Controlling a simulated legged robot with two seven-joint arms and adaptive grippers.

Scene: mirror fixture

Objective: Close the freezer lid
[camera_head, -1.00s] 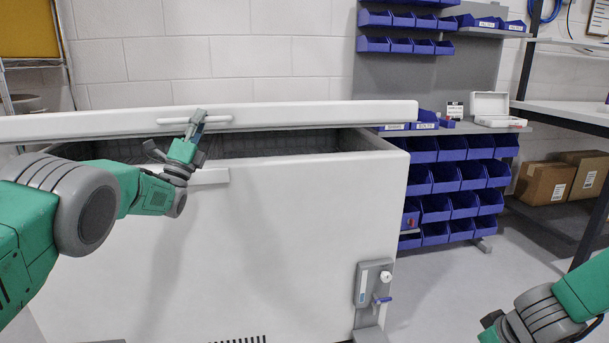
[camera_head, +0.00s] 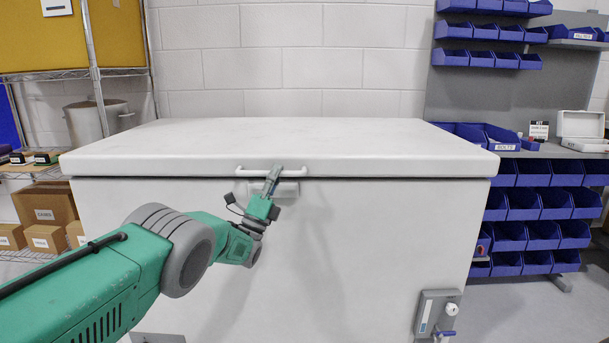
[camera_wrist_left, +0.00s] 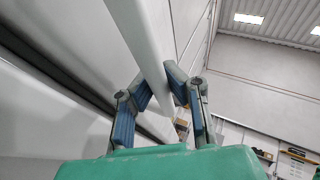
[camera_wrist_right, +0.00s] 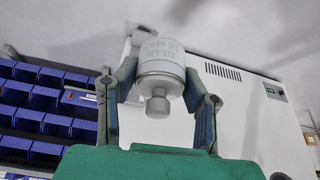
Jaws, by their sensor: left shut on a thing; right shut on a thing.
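The white freezer lid (camera_head: 290,140) lies flat over the white freezer body (camera_head: 370,240), with a thin dark seam along the front. In the left wrist view a dark strip (camera_wrist_left: 45,65) shows beside the lid. My left gripper (camera_head: 274,176) is shut on the white lid handle (camera_head: 318,170) at the lid's front edge. The handle also passes between its fingers in the left wrist view (camera_wrist_left: 145,45). My right gripper (camera_wrist_right: 158,90) shows only in its wrist view, shut on a grey cylinder (camera_wrist_right: 160,62) with lettering and a small knob.
Blue bins (camera_head: 540,205) and a grey bench (camera_head: 560,150) stand to the right. A wire shelf with cardboard boxes (camera_head: 45,205) stands to the left. A grey control panel (camera_head: 438,312) juts from the freezer's lower right front. A block wall stands behind.

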